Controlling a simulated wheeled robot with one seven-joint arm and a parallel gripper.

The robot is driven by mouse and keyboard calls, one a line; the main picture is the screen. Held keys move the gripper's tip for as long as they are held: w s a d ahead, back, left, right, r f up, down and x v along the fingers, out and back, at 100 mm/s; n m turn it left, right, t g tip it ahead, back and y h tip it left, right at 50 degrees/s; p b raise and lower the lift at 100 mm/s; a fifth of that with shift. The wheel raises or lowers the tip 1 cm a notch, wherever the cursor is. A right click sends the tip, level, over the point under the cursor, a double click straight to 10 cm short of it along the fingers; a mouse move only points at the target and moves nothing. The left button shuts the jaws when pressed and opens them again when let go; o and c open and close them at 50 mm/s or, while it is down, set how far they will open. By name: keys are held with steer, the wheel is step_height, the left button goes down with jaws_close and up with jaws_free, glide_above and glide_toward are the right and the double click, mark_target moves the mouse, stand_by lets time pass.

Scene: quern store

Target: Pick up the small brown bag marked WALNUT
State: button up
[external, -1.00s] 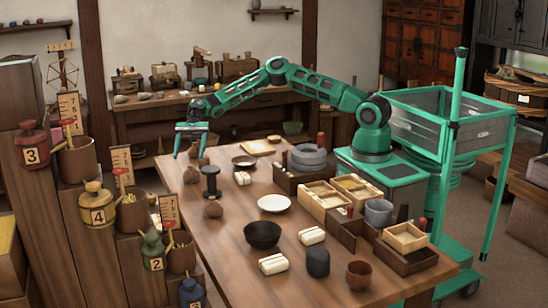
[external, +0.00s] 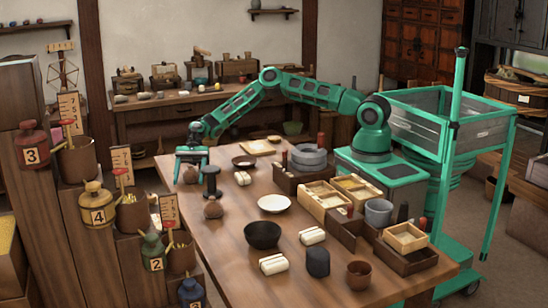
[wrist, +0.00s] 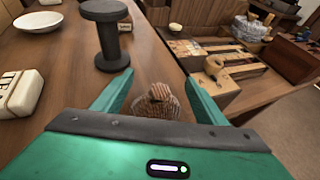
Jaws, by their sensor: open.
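A small brown bag (wrist: 160,106) with a tied, knobbed top stands between the two fingers of my gripper (wrist: 160,88) in the wrist view. In the external view this bag (external: 190,175) is partly hidden by my gripper (external: 192,181), which is lowered over it at the far left of the table. My gripper is open, with a finger on either side of the bag; I cannot tell whether they touch it. A second brown bag (external: 213,209) sits nearer the camera. No marking can be read on either bag.
A dark spool (external: 211,181) stands close beside my gripper and also shows in the wrist view (wrist: 105,36). White bundles (external: 242,178), a pale plate (external: 274,203) and a dark bowl (external: 262,235) stand further along the table (external: 210,250). Trays line its right side.

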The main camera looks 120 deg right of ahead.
steer(key=shift+a+f, duration=0.1)
steer(key=shift+a, duration=0.05)
steer(key=shift+c, duration=0.2)
steer(key=c, duration=1.1)
steer(key=shift+o, duration=0.2)
